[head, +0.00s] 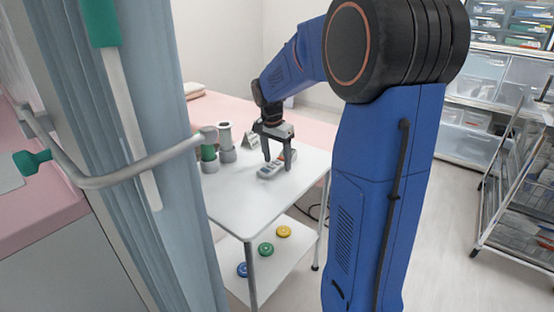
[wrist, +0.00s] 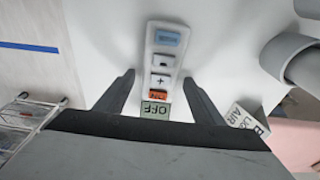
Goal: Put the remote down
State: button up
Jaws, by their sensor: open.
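The remote (head: 270,171) is a small pale handset lying on the white top of the trolley (head: 231,196). In the wrist view the remote (wrist: 164,60) shows a blue button at its far end, more buttons, an orange one, and a green panel reading OFF at its near end. My gripper (head: 278,162) is just above the trolley top at the remote. In the wrist view my gripper (wrist: 160,78) has its fingers spread on either side of the remote, with a visible gap on both sides. It is open and holds nothing.
Grey and green cylindrical holders (head: 226,142) stand left of the remote. A small lettered card (head: 250,142) stands behind it. Blue, green and yellow discs (head: 266,249) lie on the lower shelf. A curtain (head: 160,120) hangs at left; a wire cart (head: 515,190) is at right. The front trolley top is clear.

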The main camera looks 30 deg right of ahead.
aim_at(274, 165)
jog(key=shift+r, duration=0.1)
notch_tip(274, 165, up, 12)
jog(key=a+f, duration=0.1)
jog(key=a, duration=0.1)
jog(key=s+a+n+t, duration=0.1)
jog(key=s+a+n, duration=0.25)
jog(key=s, duration=0.45)
jog(key=s+a+n+t, duration=0.1)
jog(key=s+a+n, duration=0.2)
jog(key=s+a, duration=0.3)
jog(key=s+a+f+n+t, duration=0.1)
jog(key=s+a+f+n, duration=0.1)
jog(key=s, duration=0.6)
jog(key=s+a+f+n+t+y, duration=0.1)
jog(key=s+a+f+n, duration=0.1)
jog(key=s+f+n, duration=0.3)
jog(key=s+f, duration=0.2)
jog(key=s, duration=0.1)
jog(key=shift+y, duration=0.3)
